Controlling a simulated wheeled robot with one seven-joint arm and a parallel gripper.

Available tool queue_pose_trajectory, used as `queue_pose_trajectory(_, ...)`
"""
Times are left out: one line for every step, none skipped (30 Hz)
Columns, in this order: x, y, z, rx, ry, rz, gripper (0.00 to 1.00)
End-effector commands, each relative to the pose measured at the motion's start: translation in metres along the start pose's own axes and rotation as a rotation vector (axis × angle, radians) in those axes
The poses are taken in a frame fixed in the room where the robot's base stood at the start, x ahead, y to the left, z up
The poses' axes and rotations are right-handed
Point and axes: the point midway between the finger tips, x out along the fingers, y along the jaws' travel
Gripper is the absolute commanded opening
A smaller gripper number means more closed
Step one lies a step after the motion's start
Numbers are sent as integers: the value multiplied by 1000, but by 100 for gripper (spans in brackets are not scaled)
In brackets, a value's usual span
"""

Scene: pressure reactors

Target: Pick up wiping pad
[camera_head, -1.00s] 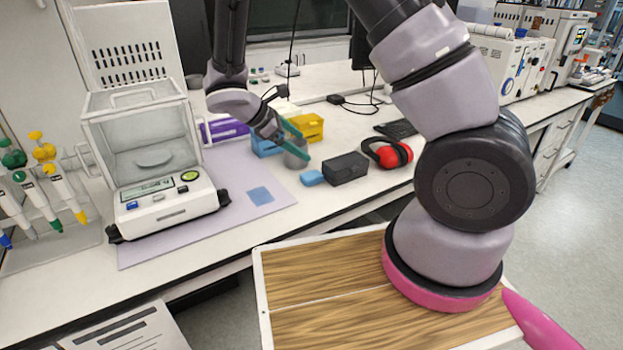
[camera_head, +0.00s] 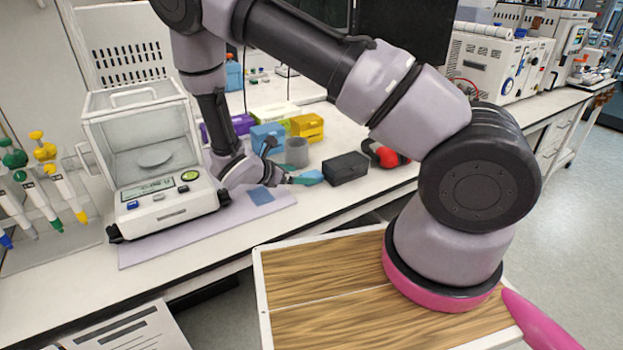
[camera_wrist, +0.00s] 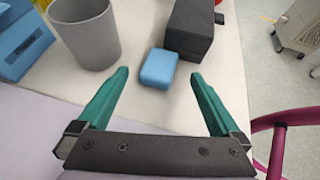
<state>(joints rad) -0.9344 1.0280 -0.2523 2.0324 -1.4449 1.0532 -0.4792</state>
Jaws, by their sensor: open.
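A small light blue block, which looks like the wiping pad (camera_wrist: 158,69), lies on the white bench beside a black box (camera_wrist: 192,30). In the head view the pad (camera_head: 314,176) is partly covered by my gripper (camera_head: 302,179). In the wrist view my gripper (camera_wrist: 160,76) is open, with its two teal fingers spread to either side of the pad. The pad's near part lies between the fingertips in the picture, with gaps on both sides. I cannot tell the exact height of the fingers over the bench.
A grey cup (camera_head: 297,152) stands behind the gripper, with blue (camera_head: 267,137) and yellow (camera_head: 306,127) boxes beyond. A balance (camera_head: 165,205) stands left of my wrist. A flat blue square (camera_head: 261,195) lies on the lilac mat. Red earmuffs (camera_head: 388,158) lie to the right.

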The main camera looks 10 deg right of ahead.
Motion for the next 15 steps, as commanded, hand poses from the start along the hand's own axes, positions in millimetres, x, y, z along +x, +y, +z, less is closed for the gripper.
queue_pose_trajectory(7,-1,1,0,-2,-3,100)
queue_pose_trajectory(11,-2,1,0,-1,-4,100)
queue_pose_trajectory(17,-2,2,0,-1,-4,100)
queue_pose_trajectory(22,-2,2,0,-1,-4,100)
queue_pose_trajectory(27,-2,3,1,-2,-5,100)
queue_pose_trajectory(33,-2,3,2,-2,-4,100)
queue_pose_trajectory(37,-2,3,0,-2,-3,100)
queue_pose_trajectory(41,-2,3,0,-1,-2,100)
queue_pose_trajectory(44,-2,3,1,-1,-2,100)
queue_pose_trajectory(45,-2,3,2,-1,-1,100)
queue_pose_trajectory(46,-1,3,3,-1,-1,100)
queue_pose_trajectory(46,-1,3,3,0,-1,100)
queue_pose_trajectory(45,-1,3,3,0,0,100)
queue_pose_trajectory(45,-1,3,3,0,0,100)
queue_pose_trajectory(45,-1,3,3,0,0,100)
